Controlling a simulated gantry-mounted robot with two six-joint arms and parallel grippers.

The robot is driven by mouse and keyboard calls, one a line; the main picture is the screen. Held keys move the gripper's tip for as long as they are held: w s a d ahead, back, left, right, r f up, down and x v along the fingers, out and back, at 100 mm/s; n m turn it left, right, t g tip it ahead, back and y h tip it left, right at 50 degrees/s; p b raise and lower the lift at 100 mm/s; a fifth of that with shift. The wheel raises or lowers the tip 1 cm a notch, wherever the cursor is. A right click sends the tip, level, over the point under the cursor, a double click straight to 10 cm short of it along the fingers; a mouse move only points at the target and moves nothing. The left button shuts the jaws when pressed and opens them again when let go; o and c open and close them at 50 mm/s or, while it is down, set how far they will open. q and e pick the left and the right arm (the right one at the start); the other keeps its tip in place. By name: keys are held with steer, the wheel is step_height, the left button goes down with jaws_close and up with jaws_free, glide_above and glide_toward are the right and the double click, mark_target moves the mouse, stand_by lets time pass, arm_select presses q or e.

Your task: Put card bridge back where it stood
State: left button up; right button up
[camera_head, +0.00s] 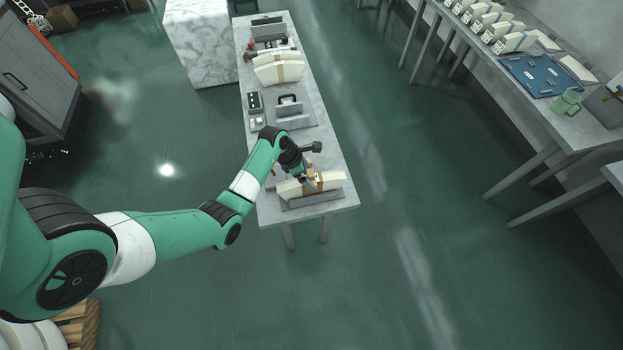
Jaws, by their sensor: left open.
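A cream, slightly arched piece with a tan band, which looks like the card bridge (329,180), lies across a grey holder (322,199) at the near end of the long narrow table. My left gripper (311,184) is open and points down at the middle of this piece, by the tan band. The gripper hides part of the piece, and I cannot tell whether the fingers touch it. A similar cream arched piece with a tan band (279,68) stands farther back on the same table. My right gripper is not in view.
The narrow table (337,160) also holds a grey block with a black handle (289,107) and a dark panel (255,101). A marble-patterned block (201,40) stands at its back left. Open floor lies between.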

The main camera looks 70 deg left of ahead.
arm_select(q)
steer(key=shift+w+f, duration=0.15)
steer(key=shift+f, duration=0.3)
steer(key=shift+r, duration=0.1)
steer(key=c, duration=1.3)
